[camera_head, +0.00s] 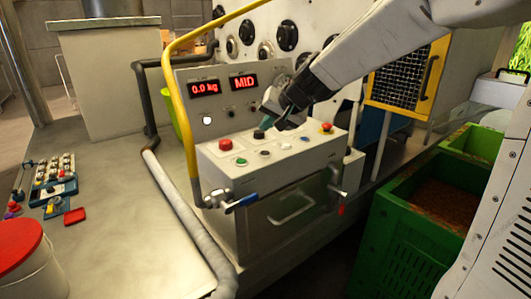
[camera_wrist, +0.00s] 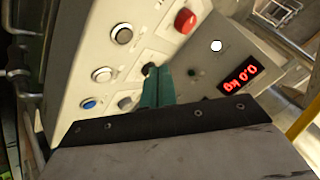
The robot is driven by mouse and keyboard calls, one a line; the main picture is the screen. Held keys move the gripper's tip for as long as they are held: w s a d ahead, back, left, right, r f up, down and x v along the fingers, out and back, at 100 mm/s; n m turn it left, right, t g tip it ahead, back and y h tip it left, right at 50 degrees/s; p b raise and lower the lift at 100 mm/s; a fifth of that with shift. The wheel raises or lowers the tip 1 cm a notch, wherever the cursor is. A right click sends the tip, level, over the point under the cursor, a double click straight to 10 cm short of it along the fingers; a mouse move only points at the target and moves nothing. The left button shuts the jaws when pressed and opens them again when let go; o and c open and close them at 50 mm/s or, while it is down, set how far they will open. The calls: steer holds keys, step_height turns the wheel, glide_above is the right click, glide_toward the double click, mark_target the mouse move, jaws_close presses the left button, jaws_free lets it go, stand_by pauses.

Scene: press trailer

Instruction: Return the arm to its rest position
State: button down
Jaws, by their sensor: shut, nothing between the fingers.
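My arm (camera_head: 365,48) reaches in from the upper right in the head view. My gripper (camera_head: 283,121) hangs over the top of the control box (camera_head: 215,155), close above its buttons. In the wrist view my gripper (camera_wrist: 160,75) shows as green fingers, shut and empty. Their tips are near a dark knob (camera_wrist: 148,68) on the panel. I cannot tell whether they touch it. A red button (camera_wrist: 185,20) and several white, grey and blue buttons lie around it. The display (camera_head: 223,86) reads 0.0 kg and MID.
A yellow rail (camera_head: 180,105) and a grey pipe (camera_head: 185,205) run left of the box. Green crates (camera_head: 405,240) stand at the right, one with brown grain. A red-lidded bucket (camera_head: 20,245) stands front left.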

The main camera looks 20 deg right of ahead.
stand_by(0.7)
steer(key=s+d+f+n+g+h, duration=0.1)
steer(key=s+f+n+g+h, duration=0.1)
steer(key=s, duration=1.6)
steer(key=s+d+f+n+g+h, duration=0.1)
steer(key=s+g, duration=0.4)
steer(key=s, duration=1.4)
steer(key=shift+d+f+n+h, duration=0.4)
steer(key=shift+d+f+n, duration=0.1)
steer(key=shift+f+n, duration=0.1)
steer(key=shift+a, duration=0.1)
